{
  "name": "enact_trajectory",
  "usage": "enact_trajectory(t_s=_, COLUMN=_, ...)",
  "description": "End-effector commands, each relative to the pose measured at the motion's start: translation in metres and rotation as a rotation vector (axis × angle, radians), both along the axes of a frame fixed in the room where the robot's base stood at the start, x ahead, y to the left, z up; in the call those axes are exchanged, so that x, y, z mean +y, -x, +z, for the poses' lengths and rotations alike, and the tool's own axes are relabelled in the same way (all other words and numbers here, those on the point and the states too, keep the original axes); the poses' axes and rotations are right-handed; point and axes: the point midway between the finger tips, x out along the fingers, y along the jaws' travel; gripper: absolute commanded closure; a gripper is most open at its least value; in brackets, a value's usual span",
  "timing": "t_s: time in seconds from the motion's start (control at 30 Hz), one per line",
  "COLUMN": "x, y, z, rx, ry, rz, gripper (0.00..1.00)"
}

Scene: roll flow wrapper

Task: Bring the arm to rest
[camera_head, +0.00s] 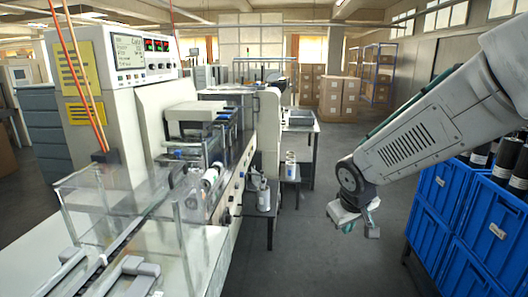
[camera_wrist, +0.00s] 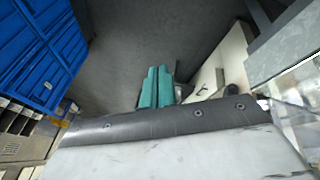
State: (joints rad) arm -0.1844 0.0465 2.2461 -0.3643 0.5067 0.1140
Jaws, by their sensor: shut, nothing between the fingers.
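My arm reaches in from the right in the head view, and my gripper (camera_head: 357,226) hangs at its end over the open floor. The gripper is between the wrapping machine (camera_head: 228,200) on the left and the blue crates (camera_head: 436,205) on the right, apart from both. In the wrist view my gripper's green fingers (camera_wrist: 157,86) are together, with nothing seen between them. Grey floor shows beyond them.
Clear guards (camera_head: 130,205) stand on the machine's near end. Dark rolls (camera_head: 507,158) stand in the blue crates. A small table (camera_head: 262,205) stands beside the machine. Cardboard boxes (camera_head: 338,97) are stacked at the back. The aisle floor (camera_head: 310,245) is clear.

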Motion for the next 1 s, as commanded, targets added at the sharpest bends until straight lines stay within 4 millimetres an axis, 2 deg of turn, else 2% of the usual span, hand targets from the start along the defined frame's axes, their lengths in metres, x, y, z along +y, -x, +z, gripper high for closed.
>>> enact_trajectory(t_s=0.03, x=-0.013, y=0.031, z=0.012, rx=0.053, ry=0.005, rz=-0.047, gripper=1.00)
enact_trajectory(t_s=0.1, x=-0.028, y=0.075, z=0.023, rx=0.143, ry=0.006, rz=-0.105, gripper=1.00)
enact_trajectory(t_s=0.3, x=-0.046, y=0.193, z=0.051, rx=0.346, ry=-0.047, rz=-0.227, gripper=1.00)
enact_trajectory(t_s=0.4, x=-0.047, y=0.241, z=0.062, rx=0.402, ry=-0.093, rz=-0.269, gripper=1.00)
enact_trajectory(t_s=0.5, x=-0.047, y=0.275, z=0.071, rx=0.404, ry=-0.139, rz=-0.302, gripper=1.00)
enact_trajectory(t_s=0.6, x=-0.048, y=0.290, z=0.077, rx=0.354, ry=-0.174, rz=-0.321, gripper=1.00)
enact_trajectory(t_s=0.7, x=-0.051, y=0.296, z=0.085, rx=0.299, ry=-0.186, rz=-0.332, gripper=1.00)
enact_trajectory(t_s=1.0, x=-0.055, y=0.298, z=0.093, rx=0.256, ry=-0.194, rz=-0.346, gripper=1.00)
